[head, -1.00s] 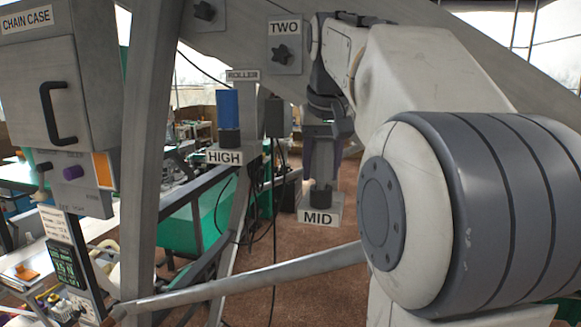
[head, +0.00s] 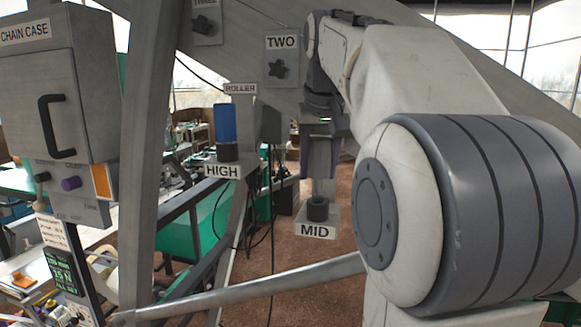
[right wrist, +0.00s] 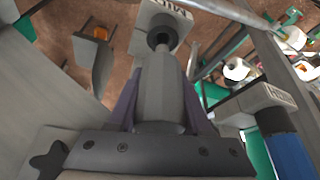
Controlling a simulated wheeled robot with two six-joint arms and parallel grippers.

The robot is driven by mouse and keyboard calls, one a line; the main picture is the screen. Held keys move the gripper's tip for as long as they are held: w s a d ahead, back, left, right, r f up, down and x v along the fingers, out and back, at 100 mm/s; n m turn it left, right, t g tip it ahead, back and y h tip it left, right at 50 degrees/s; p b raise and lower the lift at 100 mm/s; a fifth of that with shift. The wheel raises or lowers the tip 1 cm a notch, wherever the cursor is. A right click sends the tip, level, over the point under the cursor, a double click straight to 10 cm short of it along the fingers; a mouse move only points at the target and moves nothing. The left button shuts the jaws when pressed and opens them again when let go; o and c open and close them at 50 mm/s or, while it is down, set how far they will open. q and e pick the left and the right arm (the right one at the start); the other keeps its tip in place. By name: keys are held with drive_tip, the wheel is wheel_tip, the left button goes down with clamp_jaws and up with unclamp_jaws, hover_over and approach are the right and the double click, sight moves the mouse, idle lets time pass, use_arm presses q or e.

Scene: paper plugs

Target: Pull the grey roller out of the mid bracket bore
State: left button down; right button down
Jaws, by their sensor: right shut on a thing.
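My right gripper (head: 321,158) is shut on the grey roller (head: 322,187), which hangs upright between the purple-sided fingers above the mid bracket (head: 317,230). The bracket is a pale block labelled MID with a dark collar (head: 317,208) around its bore. The dark mouth of the bore shows, and the roller's lower end looks clear of it, just above the collar. In the right wrist view, the grey roller (right wrist: 160,92) lies between the fingers and points at the dark collar (right wrist: 161,38), whose opening shows beyond its tip. My left gripper is not in view.
A blue roller (head: 225,123) stands in the bracket labelled HIGH (head: 222,171), left of the mid bracket. A slanted grey bar (head: 250,284) crosses in front, below. A chain case (head: 60,85) and a grey post (head: 146,150) stand at the left.

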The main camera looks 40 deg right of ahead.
drive_tip(key=shift+r, duration=1.5)
